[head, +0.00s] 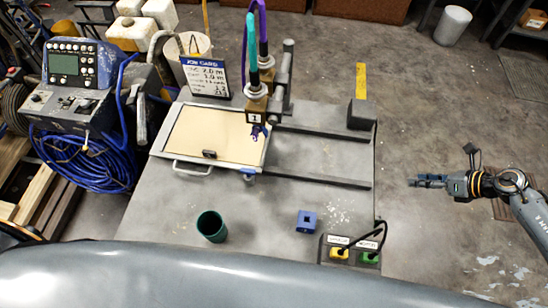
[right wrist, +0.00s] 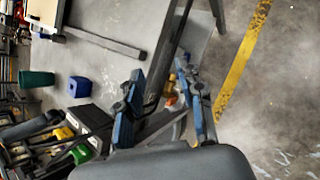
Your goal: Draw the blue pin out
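A small blue piece (head: 248,175), which may be the blue pin, shows at the front right corner of the cream panel (head: 215,135); how deep it sits cannot be told. A separate blue block (head: 307,221) with a dark recess on top stands on the grey table, and shows in the right wrist view (right wrist: 79,87). My right gripper (head: 413,182) is off the table's right side, well away from both. In the right wrist view its two blue fingers (right wrist: 160,78) are spread with nothing held between them. My left gripper is not in view.
A green cup (head: 212,227) stands at the table's front left. A box with yellow and green plugs (head: 340,253) is at the front right corner. A post with hoses (head: 262,80) rises over the panel. The grey table (head: 160,215) has clear room around the blue block.

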